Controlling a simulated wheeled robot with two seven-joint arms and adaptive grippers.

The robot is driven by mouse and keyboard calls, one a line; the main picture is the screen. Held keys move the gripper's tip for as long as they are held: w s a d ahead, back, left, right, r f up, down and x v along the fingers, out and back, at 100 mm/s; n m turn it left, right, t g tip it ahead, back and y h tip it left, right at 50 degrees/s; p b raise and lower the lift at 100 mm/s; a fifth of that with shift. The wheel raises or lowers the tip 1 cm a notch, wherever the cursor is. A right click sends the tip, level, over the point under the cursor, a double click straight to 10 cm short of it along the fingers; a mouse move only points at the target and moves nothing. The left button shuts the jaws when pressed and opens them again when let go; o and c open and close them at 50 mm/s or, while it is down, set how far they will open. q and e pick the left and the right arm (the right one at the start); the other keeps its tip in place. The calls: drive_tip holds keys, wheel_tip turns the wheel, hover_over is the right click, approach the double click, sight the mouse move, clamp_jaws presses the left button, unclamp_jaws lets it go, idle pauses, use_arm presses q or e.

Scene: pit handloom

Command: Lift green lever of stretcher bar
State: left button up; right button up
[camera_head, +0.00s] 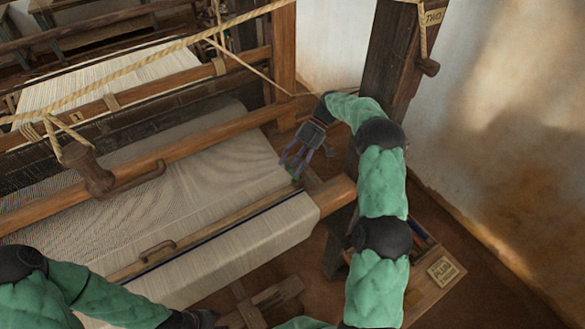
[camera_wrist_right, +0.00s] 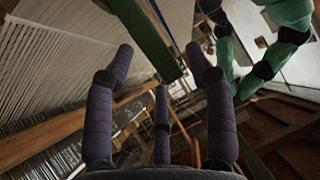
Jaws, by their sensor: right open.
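The stretcher bar (camera_head: 215,224) is a thin wooden bar lying across the pale woven cloth near its front edge. A small green piece, apparently the green lever (camera_head: 297,183), shows at its right end. In the right wrist view the green lever (camera_wrist_right: 146,38) is a long green bar running diagonally ahead of the fingers. My right gripper (camera_head: 295,163) is open and empty, its purple fingers pointing down just above the lever end. In the wrist view the fingertips (camera_wrist_right: 162,62) are spread, with the lever beyond them. My left gripper (camera_head: 203,319) is dark and partly cut off at the bottom edge.
A thick wooden beam (camera_head: 335,195) carries the cloth at the front. A dark upright post (camera_head: 393,60) stands behind my right arm. A beam with a wooden handle (camera_head: 90,170) and rope crosses at left. A labelled wooden box (camera_head: 437,275) lies at lower right.

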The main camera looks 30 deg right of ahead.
wheel_tip(320, 180, up, 7)
idle(0.3)
drive_tip(key=shift+r, duration=0.1)
